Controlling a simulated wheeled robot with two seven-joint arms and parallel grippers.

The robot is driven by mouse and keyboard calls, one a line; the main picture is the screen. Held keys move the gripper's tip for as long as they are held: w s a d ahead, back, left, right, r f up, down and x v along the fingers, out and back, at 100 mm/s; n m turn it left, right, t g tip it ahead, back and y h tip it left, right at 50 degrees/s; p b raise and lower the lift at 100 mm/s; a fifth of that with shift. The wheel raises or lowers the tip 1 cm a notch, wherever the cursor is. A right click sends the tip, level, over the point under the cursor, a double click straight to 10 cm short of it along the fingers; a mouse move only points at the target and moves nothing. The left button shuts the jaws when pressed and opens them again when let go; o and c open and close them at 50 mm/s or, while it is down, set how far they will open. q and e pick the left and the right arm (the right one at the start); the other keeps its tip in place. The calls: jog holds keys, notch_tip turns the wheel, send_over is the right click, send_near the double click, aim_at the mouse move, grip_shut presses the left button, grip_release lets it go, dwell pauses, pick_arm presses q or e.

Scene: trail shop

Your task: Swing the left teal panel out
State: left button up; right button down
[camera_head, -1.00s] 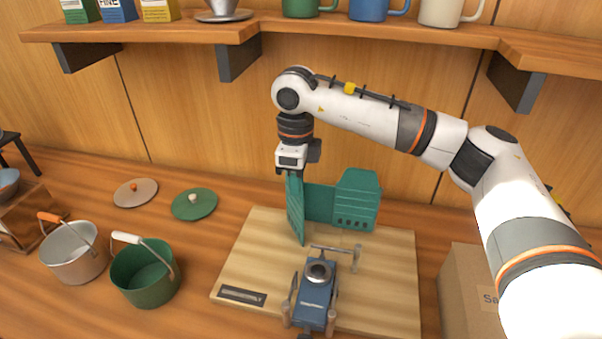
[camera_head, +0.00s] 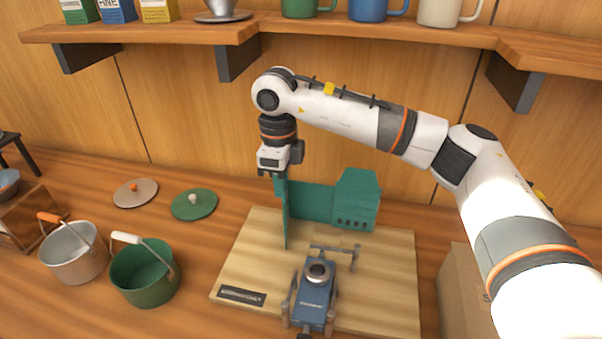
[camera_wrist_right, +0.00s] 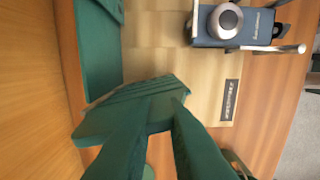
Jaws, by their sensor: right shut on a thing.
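The teal windscreen stands upright on the light wooden board (camera_head: 400,262). Its left panel (camera_head: 286,222) stands nearly edge-on to the head camera, at an angle to the back panel (camera_head: 312,203). The right panel (camera_head: 358,200) stands at the back right. My right gripper (camera_head: 280,177) points down and is shut on the upper edge of the left panel. In the right wrist view the left panel (camera_wrist_right: 140,104) lies at the fingertips (camera_wrist_right: 158,110), and more teal panel (camera_wrist_right: 98,50) shows at upper left. My left gripper is not in view.
A blue camp stove (camera_head: 315,300) stands on the board in front of the windscreen. A green pot (camera_head: 140,285), a grey pot (camera_head: 72,262) and a green lid (camera_head: 194,204) lie left of the board. A cardboard box (camera_head: 458,295) stands right; a shelf (camera_head: 370,32) is above.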

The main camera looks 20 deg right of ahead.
jog(key=shift+w+a, duration=0.45)
jog(key=shift+a, duration=0.25)
jog(key=shift+w, duration=0.1)
jog(key=shift+w+a, duration=0.6)
jog(key=c, duration=1.1)
grip_release()
jog(key=shift+d, duration=0.1)
jog(key=shift+r, duration=0.1)
notch_tip(320, 180, up, 9)
jog(key=p, duration=0.5)
jog(key=shift+s, duration=0.1)
